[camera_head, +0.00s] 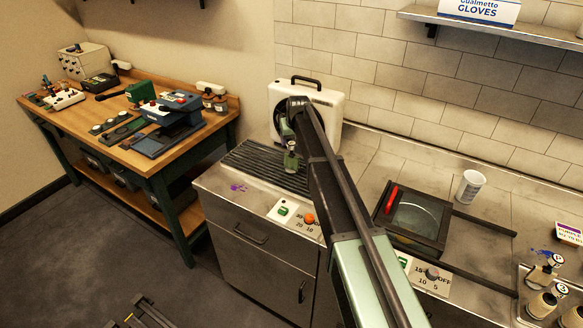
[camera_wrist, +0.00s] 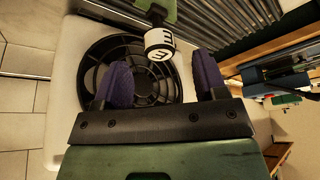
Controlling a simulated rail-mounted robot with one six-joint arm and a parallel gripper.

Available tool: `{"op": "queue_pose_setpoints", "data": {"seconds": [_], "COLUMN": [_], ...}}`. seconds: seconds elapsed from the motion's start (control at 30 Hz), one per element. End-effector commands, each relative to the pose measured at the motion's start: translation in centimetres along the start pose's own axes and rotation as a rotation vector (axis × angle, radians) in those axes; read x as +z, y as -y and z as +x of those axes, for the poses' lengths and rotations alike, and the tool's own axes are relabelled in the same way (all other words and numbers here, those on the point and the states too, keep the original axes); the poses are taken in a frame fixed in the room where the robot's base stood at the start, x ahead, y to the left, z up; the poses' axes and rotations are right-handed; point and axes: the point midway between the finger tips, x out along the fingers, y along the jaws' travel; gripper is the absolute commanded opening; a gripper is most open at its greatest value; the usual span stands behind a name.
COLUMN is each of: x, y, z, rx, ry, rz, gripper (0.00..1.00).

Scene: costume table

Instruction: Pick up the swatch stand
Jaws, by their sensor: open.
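I cannot say for sure which thing is the swatch stand. In the wrist view, a small green piece with a dark neck and a white, black-lettered end (camera_wrist: 158,44) lies ahead of my gripper (camera_wrist: 159,62), in line with the gap between its fingers. My gripper is open, with its two purple-padded fingers apart and nothing held between them. In the head view, a small green piece (camera_head: 291,160) shows over the ribbed rack by my arm's end; it may be the same thing. My arm hides part of this spot.
A white case with a round fan (camera_head: 332,110) stands behind the ribbed rack (camera_head: 254,163). To the right are a dark framed tray (camera_head: 437,238), a white cup (camera_head: 470,186) and several bottles (camera_head: 541,304). A wooden workbench (camera_head: 152,158) with tools stands at left.

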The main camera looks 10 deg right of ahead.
Motion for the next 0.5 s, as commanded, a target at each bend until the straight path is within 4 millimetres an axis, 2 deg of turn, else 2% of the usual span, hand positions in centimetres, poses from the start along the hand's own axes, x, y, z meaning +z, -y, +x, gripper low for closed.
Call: {"op": "queue_pose_setpoints", "data": {"seconds": [0.03, 0.2, 0.47, 0.5], "x": [0.1, 0.2, 0.0, 0.0], "y": [-0.1, -0.2, -0.1, -0.1], "z": [1.3, 4.8, 4.7, 4.7], "rx": [0.0, 0.0, 0.0, 0.0], "ry": [0.0, 0.0, 0.001, 0.001], "rz": [0.0, 0.0, 0.0, 0.0], "gripper": [0.65, 0.65, 0.65, 0.59]}}
